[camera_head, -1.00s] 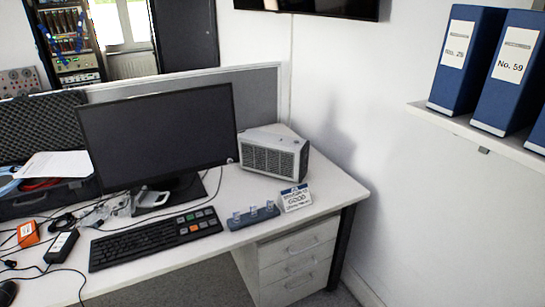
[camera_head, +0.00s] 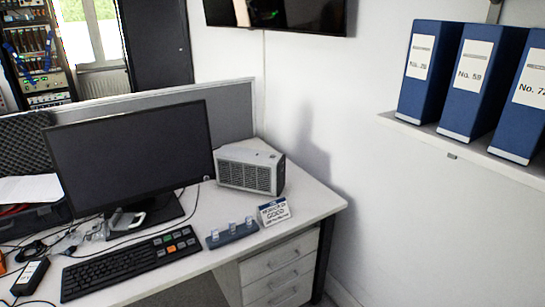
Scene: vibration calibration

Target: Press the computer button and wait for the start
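A dark monitor (camera_head: 130,155) with a blank black screen stands on the white desk. A grey-white box with a slatted front (camera_head: 249,171) sits to its right near the wall; whether it is the computer, and where its button is, I cannot tell. A black keyboard (camera_head: 115,270) with a few orange and green keys lies in front of the monitor. Neither of my grippers shows in the head view.
A small blue-grey holder with several clear pieces (camera_head: 231,236) and a white sign (camera_head: 274,211) stand near the desk's right front. Cables and a black adapter (camera_head: 30,276) clutter the left. A wall shelf (camera_head: 420,135) holds blue binders (camera_head: 430,70). Drawers (camera_head: 280,270) are below.

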